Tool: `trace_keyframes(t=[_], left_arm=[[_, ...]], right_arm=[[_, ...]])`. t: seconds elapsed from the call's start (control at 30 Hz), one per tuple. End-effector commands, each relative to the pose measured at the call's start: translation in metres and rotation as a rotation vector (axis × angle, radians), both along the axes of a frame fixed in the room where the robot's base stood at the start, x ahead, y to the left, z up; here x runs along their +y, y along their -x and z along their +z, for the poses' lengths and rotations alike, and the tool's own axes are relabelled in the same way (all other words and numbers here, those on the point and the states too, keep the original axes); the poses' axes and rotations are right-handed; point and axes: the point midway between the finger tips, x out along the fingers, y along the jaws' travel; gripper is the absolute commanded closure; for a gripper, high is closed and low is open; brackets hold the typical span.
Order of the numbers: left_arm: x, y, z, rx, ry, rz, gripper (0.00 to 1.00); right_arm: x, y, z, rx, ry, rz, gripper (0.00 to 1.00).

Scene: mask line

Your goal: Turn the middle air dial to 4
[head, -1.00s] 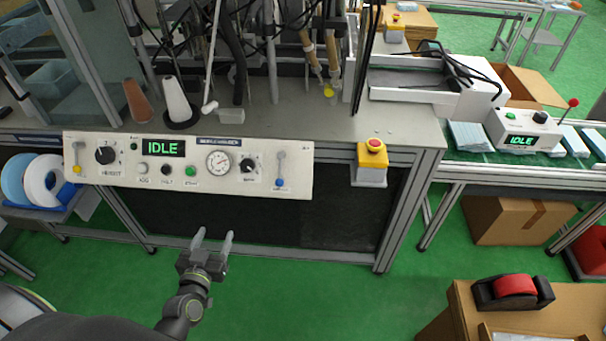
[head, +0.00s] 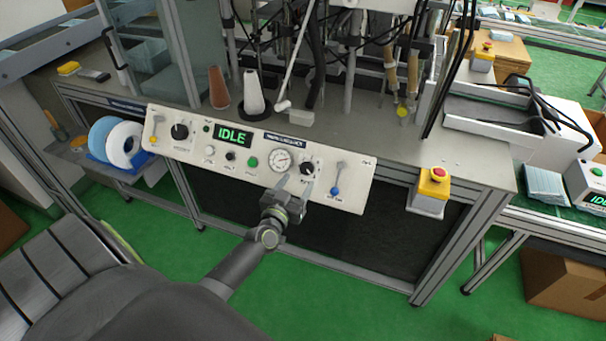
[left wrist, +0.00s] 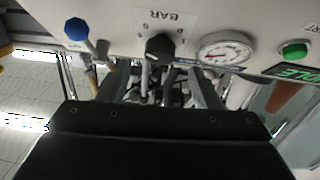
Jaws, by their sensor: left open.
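The white control panel (head: 262,175) runs along the machine's front. The black air dial (head: 307,168) sits right of the round gauge (head: 281,160). In the left wrist view the dial (left wrist: 159,47) is under a "BAR" label that appears upside down; its exact setting is too small to read. My left gripper (head: 295,186) is open just in front of and below the dial. In the left wrist view its fingers (left wrist: 162,76) stand on either side of the dial, apparently not touching it. My right gripper is out of view.
A blue-tipped lever (head: 337,179) is close on the dial's right, and a green button (head: 252,163) is left of the gauge. Another black dial (head: 180,131) is at the panel's left. The display (head: 231,134) reads IDLE. A yellow emergency stop box (head: 433,184) stands farther right.

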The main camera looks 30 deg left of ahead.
Motion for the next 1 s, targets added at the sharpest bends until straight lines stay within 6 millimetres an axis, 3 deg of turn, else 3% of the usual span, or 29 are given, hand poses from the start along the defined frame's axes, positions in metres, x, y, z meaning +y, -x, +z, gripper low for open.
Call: trace_keyframes(t=[0.1,0.3,0.7,1.0], left_arm=[[0.004,-0.021,0.0,-0.001,-0.002,0.0,0.42],[0.007,-0.041,-0.001,0.0,-0.001,-0.001,0.42],[0.008,-0.046,0.0,0.001,-0.001,0.0,0.43],[0.008,-0.046,0.0,0.001,-0.001,0.0,0.82]], right_arm=[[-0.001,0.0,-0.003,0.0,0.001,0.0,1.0],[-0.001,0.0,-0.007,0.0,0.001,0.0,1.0],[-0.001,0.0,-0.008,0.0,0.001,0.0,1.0],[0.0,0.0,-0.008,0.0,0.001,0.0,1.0]])
